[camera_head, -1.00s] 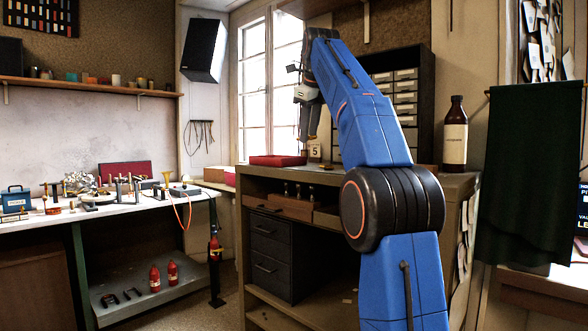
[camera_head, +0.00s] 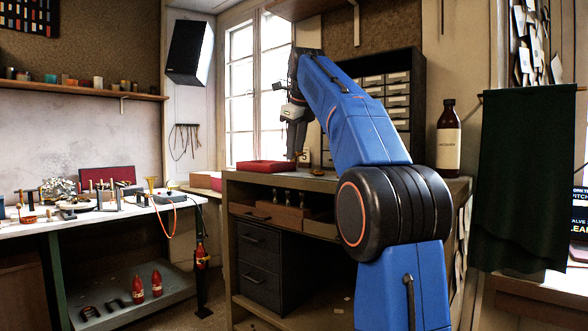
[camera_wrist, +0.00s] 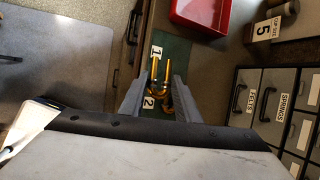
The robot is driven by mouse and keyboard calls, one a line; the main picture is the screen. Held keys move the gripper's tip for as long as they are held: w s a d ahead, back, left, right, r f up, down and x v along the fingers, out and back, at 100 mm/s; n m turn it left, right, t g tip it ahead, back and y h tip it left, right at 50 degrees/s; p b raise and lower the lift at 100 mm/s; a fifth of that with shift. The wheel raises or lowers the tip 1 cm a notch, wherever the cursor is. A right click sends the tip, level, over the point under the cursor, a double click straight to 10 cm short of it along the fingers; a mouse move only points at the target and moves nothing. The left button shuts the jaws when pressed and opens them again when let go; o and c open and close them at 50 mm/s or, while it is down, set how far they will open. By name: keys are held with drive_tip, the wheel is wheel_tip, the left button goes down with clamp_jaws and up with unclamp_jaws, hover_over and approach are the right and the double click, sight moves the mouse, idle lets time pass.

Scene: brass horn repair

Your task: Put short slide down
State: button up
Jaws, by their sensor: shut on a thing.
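My gripper (camera_head: 294,156) hangs just above the wooden bench, pointing down beside the red tray. In the wrist view its two fingers (camera_wrist: 160,84) stand on either side of yellow brass slide pieces (camera_wrist: 167,98). The gripper is shut on the short slide, but its exact edges blend with the other brass in this view. Below is a green mat (camera_wrist: 176,45) with number cards 1 (camera_wrist: 156,50) and 2 (camera_wrist: 149,102). Whether the held slide touches the mat cannot be told.
A red tray (camera_head: 262,167) lies on the bench (camera_head: 330,184) close to the gripper; it also shows in the wrist view (camera_wrist: 201,14). Labelled drawers (camera_wrist: 282,98) rise at the right. A brown bottle (camera_head: 448,140) stands on the bench.

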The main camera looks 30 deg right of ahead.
sight(294, 176)
drive_tip(key=shift+f, duration=3)
drive_tip(key=shift+f, duration=0.15)
drive_tip(key=o, duration=1)
drive_tip(key=v, duration=1.7)
drive_tip(key=shift+s+a, duration=0.1)
drive_tip(key=shift+s, duration=0.1)
drive_tip(key=s+a+f+n, duration=0.5)
drive_tip(key=s+f+n, duration=0.5)
drive_tip(key=f, duration=0.8)
drive_tip(key=s+a+f+n+y, duration=0.1)
drive_tip(key=s+a+f+n, duration=0.4)
drive_tip(key=s+f+n, duration=0.5)
drive_tip(key=s+a+f+n, duration=0.5)
drive_tip(key=s+f+n, duration=0.5)
drive_tip(key=f, duration=1.8)
drive_tip(key=shift+s+a+f+n+g+y, duration=0.1)
drive_tip(key=shift+s+a+n+g+y, duration=0.2)
drive_tip(key=shift+s+a+n+g, duration=0.15)
